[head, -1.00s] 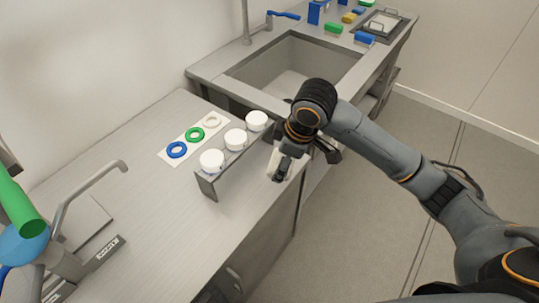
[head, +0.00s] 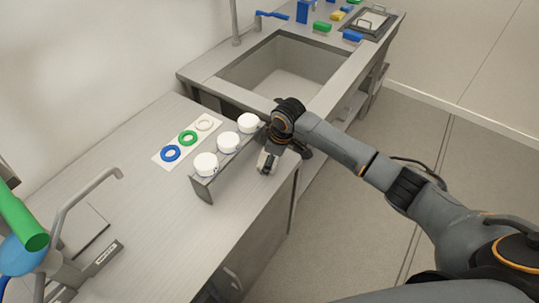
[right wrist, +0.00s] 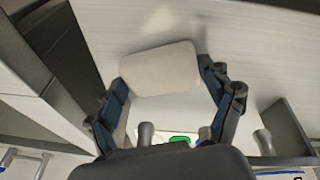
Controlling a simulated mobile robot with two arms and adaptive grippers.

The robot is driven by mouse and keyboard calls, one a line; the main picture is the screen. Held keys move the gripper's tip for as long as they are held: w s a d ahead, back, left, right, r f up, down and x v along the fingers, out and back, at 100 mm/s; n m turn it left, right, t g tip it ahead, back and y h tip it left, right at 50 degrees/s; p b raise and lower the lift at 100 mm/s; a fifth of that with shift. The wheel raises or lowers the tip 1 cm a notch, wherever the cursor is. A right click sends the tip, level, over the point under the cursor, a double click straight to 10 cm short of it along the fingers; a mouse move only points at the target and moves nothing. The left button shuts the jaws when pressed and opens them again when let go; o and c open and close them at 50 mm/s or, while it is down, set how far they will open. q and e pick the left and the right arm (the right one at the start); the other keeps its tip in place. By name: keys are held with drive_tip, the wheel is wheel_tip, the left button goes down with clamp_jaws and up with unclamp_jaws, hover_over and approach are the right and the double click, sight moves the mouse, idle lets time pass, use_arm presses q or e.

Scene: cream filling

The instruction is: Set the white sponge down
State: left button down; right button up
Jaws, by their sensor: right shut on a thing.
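My right gripper (head: 268,164) is shut on the white sponge (right wrist: 158,68). In the right wrist view the sponge is a pale rounded block between the two dark fingers. In the head view only a small pale part of it shows below the gripper, near the counter's right edge and just right of the metal rack. The grey counter (head: 130,225) lies beneath and to the left. I cannot tell from these views whether the sponge touches the counter. My left gripper is not in view.
The metal rack (head: 203,190) holds three white round containers (head: 228,142). Behind it lies a white mat with a blue ring (head: 170,153), a green ring (head: 187,138) and a white ring. A sink (head: 285,70) is beyond. The counter's front middle is clear.

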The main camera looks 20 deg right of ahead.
drive_tip(key=shift+f, duration=0.2)
drive_tip(key=o, duration=0.9)
drive_tip(key=shift+r, duration=0.1)
drive_tip(key=b+v, duration=0.1)
drive_tip(key=v, duration=1.1)
drive_tip(key=shift+r, duration=0.1)
drive_tip(key=shift+a, duration=0.1)
